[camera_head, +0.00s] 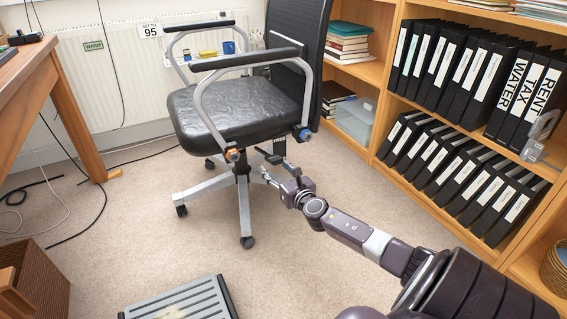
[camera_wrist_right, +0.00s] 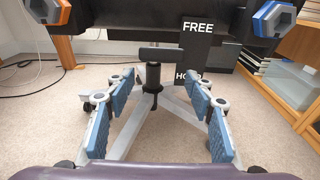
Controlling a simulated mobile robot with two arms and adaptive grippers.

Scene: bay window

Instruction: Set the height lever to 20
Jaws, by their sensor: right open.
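The black office chair (camera_head: 240,110) stands on its wheeled base by the wall. In the right wrist view, a flat black paddle (camera_wrist_right: 160,53) lies level under the seat, beside a black plate (camera_wrist_right: 208,45) marked FREE above and a partly hidden word below. I take the paddle for the height lever; no number shows on it. My right gripper (camera_head: 270,178) is below the seat's right side. In the wrist view its blue-padded fingers (camera_wrist_right: 162,95) are apart with nothing between them; the paddle is ahead and slightly above. My left gripper is out of view.
Orange-and-blue knobs (camera_head: 304,134) sit at the seat's edge. A shelf of black binders (camera_head: 470,75) stands right, a wooden desk (camera_head: 75,110) left. A grey footrest (camera_head: 180,300) lies in front.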

